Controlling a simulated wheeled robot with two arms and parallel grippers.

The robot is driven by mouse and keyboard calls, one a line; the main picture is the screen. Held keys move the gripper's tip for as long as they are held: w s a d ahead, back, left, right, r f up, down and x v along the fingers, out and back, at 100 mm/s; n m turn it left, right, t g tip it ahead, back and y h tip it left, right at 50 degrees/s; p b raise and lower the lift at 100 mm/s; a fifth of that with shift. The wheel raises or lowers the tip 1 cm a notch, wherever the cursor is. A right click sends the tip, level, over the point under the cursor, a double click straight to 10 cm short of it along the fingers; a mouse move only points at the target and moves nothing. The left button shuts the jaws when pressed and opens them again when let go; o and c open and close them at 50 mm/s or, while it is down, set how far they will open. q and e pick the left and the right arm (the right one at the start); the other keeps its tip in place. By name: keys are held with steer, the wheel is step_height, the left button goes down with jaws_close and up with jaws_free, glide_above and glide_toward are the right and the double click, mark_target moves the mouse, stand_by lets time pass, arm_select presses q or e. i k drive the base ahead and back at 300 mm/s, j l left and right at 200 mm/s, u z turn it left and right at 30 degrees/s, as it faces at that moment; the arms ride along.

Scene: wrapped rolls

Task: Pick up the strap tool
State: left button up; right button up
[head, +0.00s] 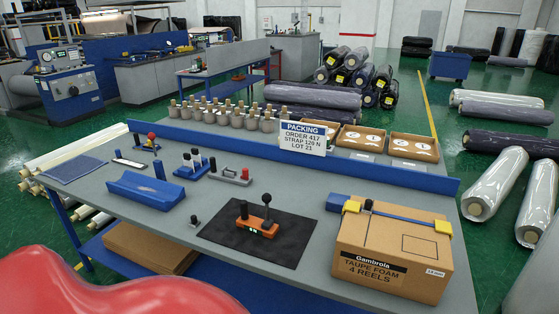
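What looks like the strap tool (266,226) lies on a black mat (225,235) at the front middle of the grey bench. It has an orange body, a small green display, a short dark post on its left and a tall black ball-topped lever on its right. Nothing touches it from above. A cardboard box (390,262) marked "Gambrola Taupe Foam 4 Reels" stands to its right, with a blue strap (400,216) and yellow corner pieces across its top. Neither of my grippers shows in the head view.
A grey-and-red tool (231,175), a blue stand with posts (194,165) and a blue cradle (146,190) stand behind and left of the mat. A small dark post (194,221) is near its left edge. A blue rail (290,154) and packing sign (303,138) stand behind.

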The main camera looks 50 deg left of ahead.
mark_target(269, 229)
steer(key=u, duration=1.85)
